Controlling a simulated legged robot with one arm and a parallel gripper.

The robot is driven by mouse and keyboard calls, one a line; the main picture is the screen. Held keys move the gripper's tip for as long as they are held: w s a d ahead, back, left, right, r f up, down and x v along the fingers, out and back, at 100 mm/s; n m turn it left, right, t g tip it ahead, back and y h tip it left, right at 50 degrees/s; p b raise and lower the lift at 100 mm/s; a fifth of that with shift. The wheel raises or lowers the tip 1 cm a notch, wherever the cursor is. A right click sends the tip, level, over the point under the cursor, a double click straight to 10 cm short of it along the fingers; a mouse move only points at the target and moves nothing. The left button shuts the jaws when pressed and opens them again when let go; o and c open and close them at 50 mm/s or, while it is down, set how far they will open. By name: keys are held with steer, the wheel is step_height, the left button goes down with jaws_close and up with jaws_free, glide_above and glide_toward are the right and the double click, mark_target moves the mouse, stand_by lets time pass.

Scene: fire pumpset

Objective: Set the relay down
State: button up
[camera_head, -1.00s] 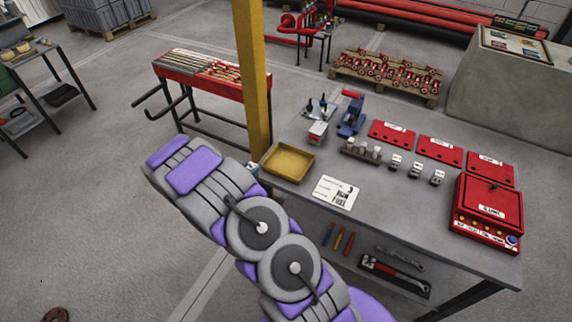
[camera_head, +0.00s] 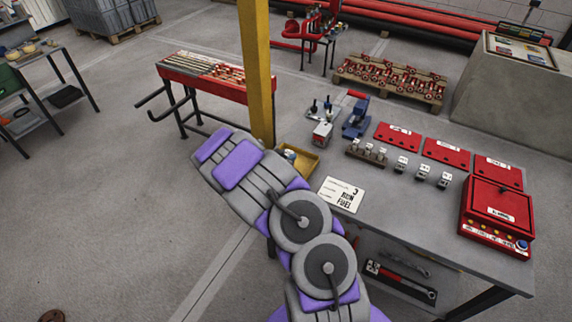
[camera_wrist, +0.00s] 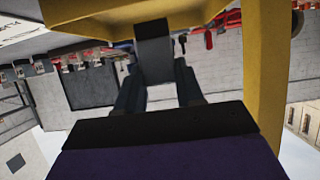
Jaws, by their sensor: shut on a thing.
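In the wrist view, my gripper (camera_wrist: 158,82) is shut on a dark grey block, the relay (camera_wrist: 153,52), which sits between its two dark fingers. The yellow tray (camera_wrist: 85,12) spans the top of that view, right by the relay. In the head view, the yellow tray (camera_head: 312,163) is at the table's left corner, partly covered by my arm. A small pale and bluish piece (camera_head: 289,154) shows at my arm's far edge, over the tray; it is too small to name. My gripper is otherwise hidden behind my arm there. I cannot tell whether the relay touches the tray.
A yellow post (camera_head: 257,80) stands just beyond the table's left corner, close to my arm. A white card (camera_head: 341,194) lies right of the tray. Small modules (camera_head: 422,173), red plates (camera_head: 446,151) and a red alarm box (camera_head: 495,215) occupy the table's right.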

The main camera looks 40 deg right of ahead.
steer(key=f, duration=0.2)
steer(key=f+b, duration=0.1)
steer(key=shift+d+f, duration=0.2)
steer(key=shift+f, duration=0.2)
steer(key=shift+r, duration=0.1)
steer(key=o, duration=1.1)
